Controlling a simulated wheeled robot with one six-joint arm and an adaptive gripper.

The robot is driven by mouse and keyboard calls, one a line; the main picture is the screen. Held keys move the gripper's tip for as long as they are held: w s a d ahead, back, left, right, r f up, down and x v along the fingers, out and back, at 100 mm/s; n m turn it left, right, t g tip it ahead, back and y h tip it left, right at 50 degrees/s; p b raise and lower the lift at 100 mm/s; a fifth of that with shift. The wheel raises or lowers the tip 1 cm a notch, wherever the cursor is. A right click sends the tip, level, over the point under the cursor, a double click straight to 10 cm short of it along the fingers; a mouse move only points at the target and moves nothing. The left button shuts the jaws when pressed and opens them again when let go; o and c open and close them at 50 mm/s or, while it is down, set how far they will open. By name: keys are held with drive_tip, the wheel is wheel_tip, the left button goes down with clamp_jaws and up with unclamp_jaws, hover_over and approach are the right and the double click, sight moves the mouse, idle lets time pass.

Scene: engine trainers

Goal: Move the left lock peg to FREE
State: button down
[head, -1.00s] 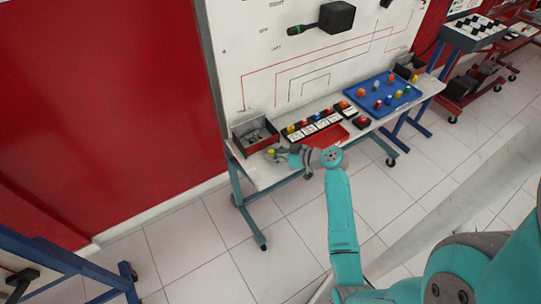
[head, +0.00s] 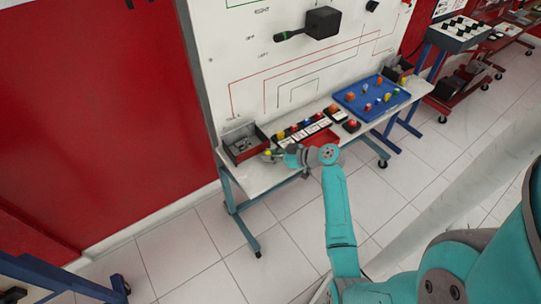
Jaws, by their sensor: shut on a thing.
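My gripper (head: 271,155) is at the front left of the white bench top, just right of the grey parts bin. A small yellow knob (head: 268,153) shows at its fingertips, and the gripper is shut on it. I cannot tell whether the knob is the left lock peg, or whether it touches the bench. No FREE marking is readable at this size.
The grey parts bin (head: 243,143) stands at the bench's left end. A row of white cards with coloured knobs (head: 303,130) and a red tray (head: 322,139) lie right of my gripper. A blue tray with coloured knobs (head: 348,106) is farther right. Floor in front is clear.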

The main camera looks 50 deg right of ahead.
idle(0.3)
drive_tip(key=c, duration=1)
unclamp_jaws()
drive_tip(key=shift+d, duration=0.1)
drive_tip(key=shift+v, duration=3.7)
drive_tip(key=shift+c, duration=0.3)
